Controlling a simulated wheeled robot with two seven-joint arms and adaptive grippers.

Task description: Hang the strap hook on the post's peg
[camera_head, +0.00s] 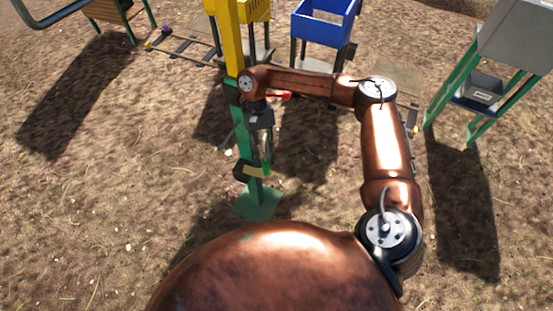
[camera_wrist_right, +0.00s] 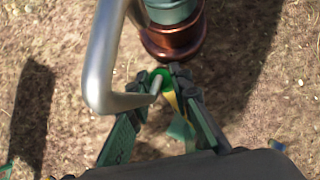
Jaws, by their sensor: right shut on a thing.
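My right gripper (camera_head: 264,166) points down in front of the post (camera_head: 232,45), which is yellow above and green below on a green foot plate. The left gripper is out of view.
A blue bin (camera_head: 325,25) on legs stands behind, and a grey box (camera_head: 515,35) on green legs at the right. A small track (camera_head: 185,46) lies at the back left. The dry ground at the left is mostly free.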

